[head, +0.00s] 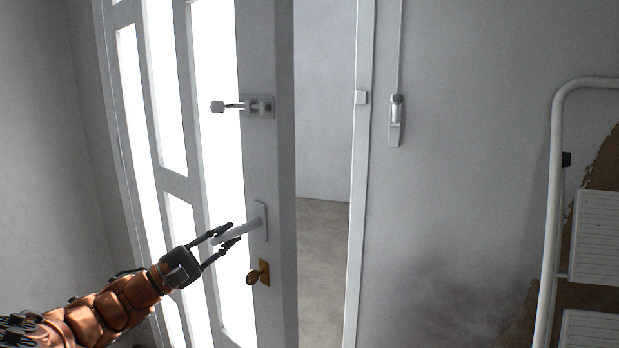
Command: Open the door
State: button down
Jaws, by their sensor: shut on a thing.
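The white door (270,160) has bright glass panes and stands ajar, with a gap between its right edge and the door frame (359,180). A white lever handle (245,228) sits on a plate on the door. My gripper (229,235) is shut on the lever, its two black fingers on either side of the lever's left end. A brass knob (262,274) is below the handle. A latch (258,106) with a small knob is above it.
Through the gap I see a grey floor (320,250) and a pale wall. A white metal-framed step ladder (551,190) stands at the right. A white wall fitting (395,120) hangs right of the door frame.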

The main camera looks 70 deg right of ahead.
jog(key=shift+w+a+g+p, duration=0.2)
jog(key=shift+w+a, duration=0.1)
jog(key=shift+a, duration=0.45)
jog(key=shift+w+a+g+p, duration=0.2)
jog(key=shift+w+a, duration=0.1)
jog(key=shift+a, duration=0.4)
jog(key=shift+m+y, duration=0.3)
jog(key=shift+m, duration=0.1)
jog(key=r+m+y+b, duration=0.1)
jog(key=m, duration=0.1)
jog(key=r+m+y+b, duration=0.1)
jog(key=m, duration=0.2)
jog(key=w+r+m+g+y+b, duration=0.1)
jog(key=m, duration=0.1)
jog(key=shift+d+r+m, duration=0.1)
jog(key=shift+d+m, duration=0.1)
jog(key=shift+m, duration=0.1)
jog(key=c, duration=1.1)
grip_release()
jog(key=shift+r, duration=0.1)
jog(key=p+v, duration=0.1)
jog(key=v, duration=0.4)
